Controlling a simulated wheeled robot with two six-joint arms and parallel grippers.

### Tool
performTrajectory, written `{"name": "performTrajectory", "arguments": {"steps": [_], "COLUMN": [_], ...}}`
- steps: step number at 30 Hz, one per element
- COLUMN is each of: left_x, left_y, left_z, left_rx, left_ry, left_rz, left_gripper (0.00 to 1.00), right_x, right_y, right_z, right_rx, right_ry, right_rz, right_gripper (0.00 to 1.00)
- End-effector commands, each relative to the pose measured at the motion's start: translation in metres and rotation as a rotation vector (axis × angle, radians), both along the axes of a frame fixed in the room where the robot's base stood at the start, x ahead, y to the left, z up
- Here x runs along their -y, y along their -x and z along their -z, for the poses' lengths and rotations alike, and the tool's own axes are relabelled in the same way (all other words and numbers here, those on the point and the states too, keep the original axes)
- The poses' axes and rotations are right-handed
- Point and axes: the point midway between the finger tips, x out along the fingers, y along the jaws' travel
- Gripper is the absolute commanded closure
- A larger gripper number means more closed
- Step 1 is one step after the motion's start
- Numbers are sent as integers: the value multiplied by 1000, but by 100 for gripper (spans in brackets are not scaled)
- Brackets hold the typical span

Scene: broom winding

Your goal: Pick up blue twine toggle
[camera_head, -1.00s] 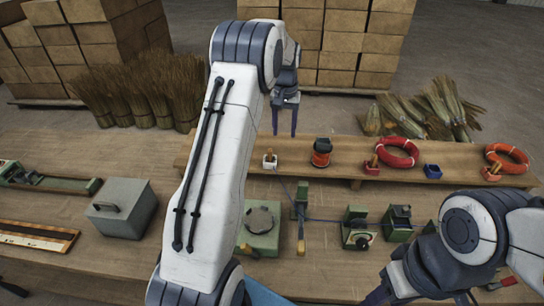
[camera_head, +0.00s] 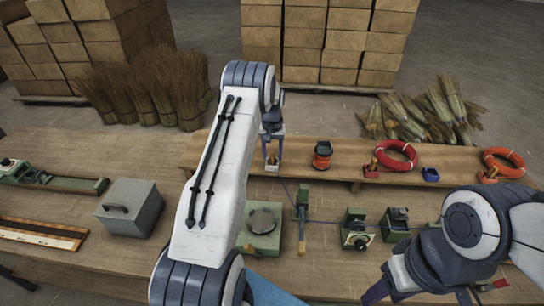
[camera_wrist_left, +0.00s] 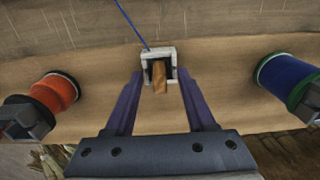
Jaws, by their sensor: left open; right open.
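The blue twine toggle (camera_head: 272,158) is a small wooden peg standing in a white holder (camera_head: 271,168) on the raised shelf. In the left wrist view the toggle (camera_wrist_left: 159,78) shows tan in its square white holder (camera_wrist_left: 146,55), with blue twine (camera_wrist_left: 131,24) running away from it. My left gripper (camera_head: 272,150) is open, its two purple fingers pointing down on either side of the toggle. I cannot tell whether they touch it. My right gripper (camera_head: 420,298) is open and empty at the lower right, far from the toggle.
An orange spool (camera_wrist_left: 55,93) and a blue spool (camera_wrist_left: 289,80) flank the holder. Green fixtures (camera_head: 302,205) and a grey box (camera_head: 131,207) stand on the bench.

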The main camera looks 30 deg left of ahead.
Motion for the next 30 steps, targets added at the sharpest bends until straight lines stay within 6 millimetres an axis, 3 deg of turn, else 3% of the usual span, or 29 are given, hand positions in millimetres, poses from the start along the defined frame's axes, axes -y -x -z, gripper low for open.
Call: {"name": "performTrajectory", "arguments": {"steps": [8, 12, 24, 30], "left_x": [0, 0, 0, 0], "left_y": [0, 0, 0, -1], "left_z": [4, 4, 2, -14], "left_rx": [2, 2, 2, 4], "left_ry": [-1, -1, -1, -2], "left_rz": [0, 0, 0, 0], "left_gripper": [45, 99, 100, 100], "right_x": [0, 0, 0, 0], "right_y": [0, 0, 0, 0], "right_z": [-1, -1, 1, 12], "right_rx": [0, -1, 0, 0], "right_ry": [0, 1, 0, 0], "right_rz": [0, 0, 0, 0], "right_gripper": [50, 50, 50, 50]}}
